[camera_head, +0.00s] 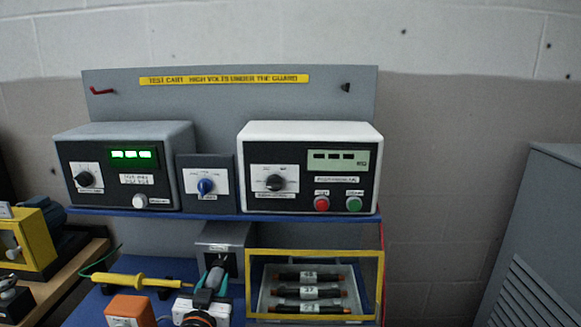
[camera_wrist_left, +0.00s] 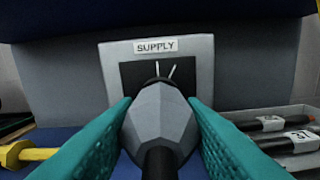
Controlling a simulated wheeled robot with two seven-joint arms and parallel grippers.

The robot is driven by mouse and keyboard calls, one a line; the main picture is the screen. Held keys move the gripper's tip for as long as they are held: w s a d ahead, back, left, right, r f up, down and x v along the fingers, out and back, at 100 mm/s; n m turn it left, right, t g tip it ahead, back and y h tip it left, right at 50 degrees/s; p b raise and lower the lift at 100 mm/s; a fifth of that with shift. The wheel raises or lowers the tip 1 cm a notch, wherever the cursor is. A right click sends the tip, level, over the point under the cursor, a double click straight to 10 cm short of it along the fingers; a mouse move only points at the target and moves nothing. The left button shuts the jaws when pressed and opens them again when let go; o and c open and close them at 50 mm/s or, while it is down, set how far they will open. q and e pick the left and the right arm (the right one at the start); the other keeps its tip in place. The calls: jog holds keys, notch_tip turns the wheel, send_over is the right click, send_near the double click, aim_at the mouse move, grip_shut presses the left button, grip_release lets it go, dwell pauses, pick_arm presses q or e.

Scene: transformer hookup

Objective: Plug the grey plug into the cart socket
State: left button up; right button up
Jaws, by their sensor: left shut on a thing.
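The grey plug (camera_wrist_left: 160,120) is faceted, with a dark nose and a dark cable end toward my wrist camera. My left gripper (camera_wrist_left: 160,130) is shut on it, with one teal finger on each side. The plug (camera_head: 214,276) and left gripper (camera_head: 211,287) also show low in the head view. The cart socket (camera_wrist_left: 143,72) is a black face on a grey plate labelled SUPPLY, straight beyond the plug. Two thin pale marks show just above the plug's nose; I cannot tell whether they are pins or slots, or whether the nose touches the socket. The socket box (camera_head: 217,233) stands under the shelf. My right gripper is not in view.
A yellow-framed guard (camera_head: 316,254) over a tray of several dark labelled cylinders stands right of the socket. A yellow probe (camera_head: 132,281) and an orange box (camera_head: 130,311) lie to the left. The blue shelf (camera_head: 221,216) with instruments overhangs the socket.

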pick_arm(q)
jog(key=m+p, duration=0.2)
jog(key=m, duration=0.2)
jog(key=shift+r+m, duration=0.15)
jog(key=shift+m, duration=0.75)
jog(key=o, duration=1.2)
jog(key=shift+o, duration=0.2)
jog(key=shift+f, duration=0.2)
jog(key=shift+s+a+p, duration=0.1)
jog(key=shift+s+p, duration=0.4)
jog(key=shift+s, duration=2)
jog(key=shift+s, duration=0.1)
